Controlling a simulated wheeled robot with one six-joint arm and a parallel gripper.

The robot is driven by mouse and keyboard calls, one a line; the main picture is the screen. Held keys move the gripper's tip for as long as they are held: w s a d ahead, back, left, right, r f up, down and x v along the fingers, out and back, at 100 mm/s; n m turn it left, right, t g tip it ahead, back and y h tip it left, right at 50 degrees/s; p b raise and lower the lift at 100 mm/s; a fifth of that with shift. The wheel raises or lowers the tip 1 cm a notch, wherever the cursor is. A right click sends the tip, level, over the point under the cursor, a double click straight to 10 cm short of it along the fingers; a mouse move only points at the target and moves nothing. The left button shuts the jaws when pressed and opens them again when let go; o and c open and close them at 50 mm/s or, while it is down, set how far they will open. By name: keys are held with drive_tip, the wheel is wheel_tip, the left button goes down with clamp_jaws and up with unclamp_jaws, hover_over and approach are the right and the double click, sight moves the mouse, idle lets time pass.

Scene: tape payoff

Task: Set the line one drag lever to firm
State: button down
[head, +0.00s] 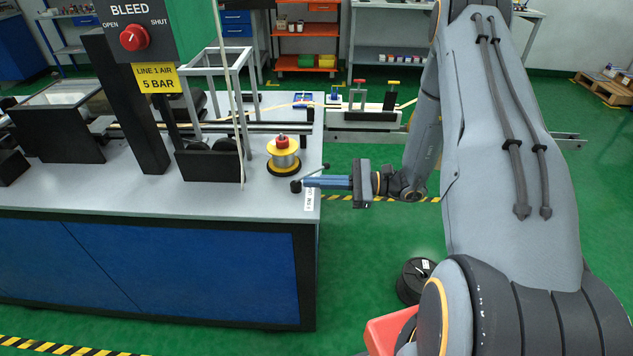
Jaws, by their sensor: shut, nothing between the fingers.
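The drag lever (313,173) is at the right end of the grey bench, a thin rod slanting between a dark round end at the lower left and a small dark end at the upper right. I cannot tell which end is the pivot. A small white label (309,200) lies just below it; its print is too small to read surely. My gripper (306,182) reaches in from the right with its blue fingers shut and empty. The fingertips are right beside the dark round end; I cannot tell whether they touch. The fingers partly cover the lever's surroundings.
A yellow-flanged spool (283,160) with a red top stands just left of the lever. A bleed panel (134,38) with a red knob and a yellow "Line 1 air 5 bar" sign (158,78) rise at the left.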

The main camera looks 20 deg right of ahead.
sight(327, 168)
drive_tip(key=c, duration=1.9)
unclamp_jaws()
drive_tip(key=shift+c, duration=0.2)
drive_tip(key=shift+o, duration=0.4)
drive_tip(key=shift+r, duration=0.1)
drive_tip(key=shift+w+d, duration=0.1)
drive_tip(key=shift+w, duration=0.05)
drive_tip(key=shift+c, duration=0.3)
drive_tip(key=shift+o, duration=0.3)
drive_tip(key=w+d+b, duration=0.2)
drive_tip(key=d+b, duration=0.1)
drive_tip(key=d, duration=0.3)
drive_tip(key=shift+w+d, duration=0.3)
drive_tip(key=shift+d, duration=0.05)
drive_tip(key=shift+w+d, duration=0.25)
drive_tip(key=shift+d, duration=0.4)
drive_tip(key=c, duration=0.3)
drive_tip(key=o, duration=0.3)
drive_tip(key=shift+d, duration=0.4)
drive_tip(key=shift+a+b, duration=0.3)
drive_tip(key=shift+a, duration=0.05)
